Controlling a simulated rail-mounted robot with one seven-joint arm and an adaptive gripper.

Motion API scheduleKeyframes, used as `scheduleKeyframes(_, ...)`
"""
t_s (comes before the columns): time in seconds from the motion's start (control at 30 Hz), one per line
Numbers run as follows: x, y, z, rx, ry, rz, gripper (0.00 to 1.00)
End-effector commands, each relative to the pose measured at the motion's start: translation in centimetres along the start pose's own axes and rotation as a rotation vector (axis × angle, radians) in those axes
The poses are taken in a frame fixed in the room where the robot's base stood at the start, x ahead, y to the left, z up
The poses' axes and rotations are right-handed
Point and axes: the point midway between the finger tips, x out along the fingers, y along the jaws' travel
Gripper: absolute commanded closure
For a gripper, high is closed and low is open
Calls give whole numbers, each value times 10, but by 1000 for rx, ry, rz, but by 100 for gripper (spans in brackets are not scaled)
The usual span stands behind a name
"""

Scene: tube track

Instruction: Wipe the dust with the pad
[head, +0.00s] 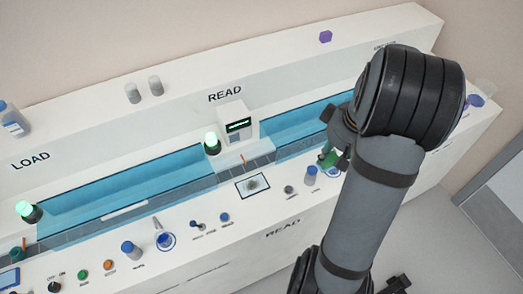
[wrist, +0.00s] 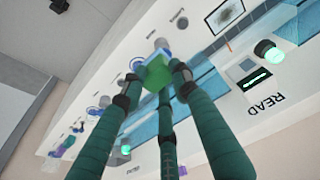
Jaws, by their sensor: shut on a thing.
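The dust is a grey-brown smudge (head: 253,184) on a pale, dark-framed panel (head: 243,192) on the front ledge, below the READ box. In the wrist view the dust (wrist: 227,14) shows near the top edge. The pad (head: 328,159) looks like a small green block; in the wrist view the pad (wrist: 157,76) is green with a bluish side. My gripper (wrist: 155,88) is shut on the pad, its fingers around it. In the head view my gripper (head: 338,152) is right of the dust panel, apart from it, and partly hidden by my arm.
Knobs and buttons line the ledge, among them a blue-capped one (head: 311,174) and a grey one (head: 289,191) between the panel and my gripper. Behind lies a blue channel (head: 120,190). The READ box (head: 237,121) and a lit green lamp (head: 212,143) stand behind the panel.

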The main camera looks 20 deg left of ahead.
Motion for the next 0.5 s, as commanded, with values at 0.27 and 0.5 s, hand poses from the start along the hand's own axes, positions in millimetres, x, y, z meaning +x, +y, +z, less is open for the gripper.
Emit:
scheduleKeyframes(0.27,38,-111,-84,-454,-37,-102,93)
scheduleKeyframes(0.5,59,-189,-103,-712,-53,-151,93)
